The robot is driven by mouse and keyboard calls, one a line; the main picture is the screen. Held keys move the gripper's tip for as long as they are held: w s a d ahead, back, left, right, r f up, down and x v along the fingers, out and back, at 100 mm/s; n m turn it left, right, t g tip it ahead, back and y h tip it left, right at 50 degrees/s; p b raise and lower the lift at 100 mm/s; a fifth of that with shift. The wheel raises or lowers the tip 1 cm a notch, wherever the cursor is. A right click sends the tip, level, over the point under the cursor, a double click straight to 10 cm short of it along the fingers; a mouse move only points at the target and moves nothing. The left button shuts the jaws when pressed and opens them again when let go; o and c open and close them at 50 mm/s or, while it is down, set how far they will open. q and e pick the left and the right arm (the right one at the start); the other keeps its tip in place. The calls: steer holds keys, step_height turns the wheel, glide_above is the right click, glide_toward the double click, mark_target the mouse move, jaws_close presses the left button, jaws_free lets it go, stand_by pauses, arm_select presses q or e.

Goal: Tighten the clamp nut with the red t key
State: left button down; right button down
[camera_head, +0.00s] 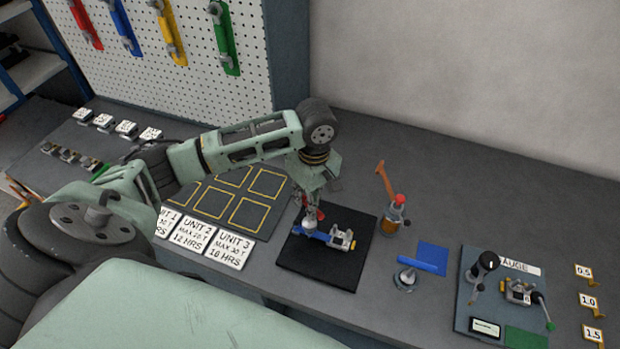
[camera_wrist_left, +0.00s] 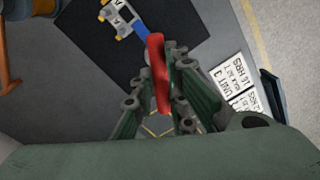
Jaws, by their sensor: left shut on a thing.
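My left gripper (camera_head: 314,185) is shut on the red t key, low over the black mat (camera_head: 312,268). The key's red bar handle (camera_wrist_left: 158,75) lies between the fingers in the left wrist view; a little red also shows beside the gripper in the head view. Below the gripper, a grey round part (camera_head: 310,224) is at the blue end of the clamp unit (camera_head: 341,238), which lies on the mat. The unit also shows in the wrist view (camera_wrist_left: 122,17). I cannot tell whether the key is seated on the nut. My right gripper is not in view.
A blue-handled tool (camera_head: 415,264) stands by a blue square (camera_head: 433,257). A gauge board (camera_head: 470,300) is farther right. Unit cards (camera_head: 230,249) and a yellow-outlined board (camera_head: 222,220) lie left.

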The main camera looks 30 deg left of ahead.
arm_select(q)
steer(key=shift+f, duration=1.3)
stand_by(0.6)
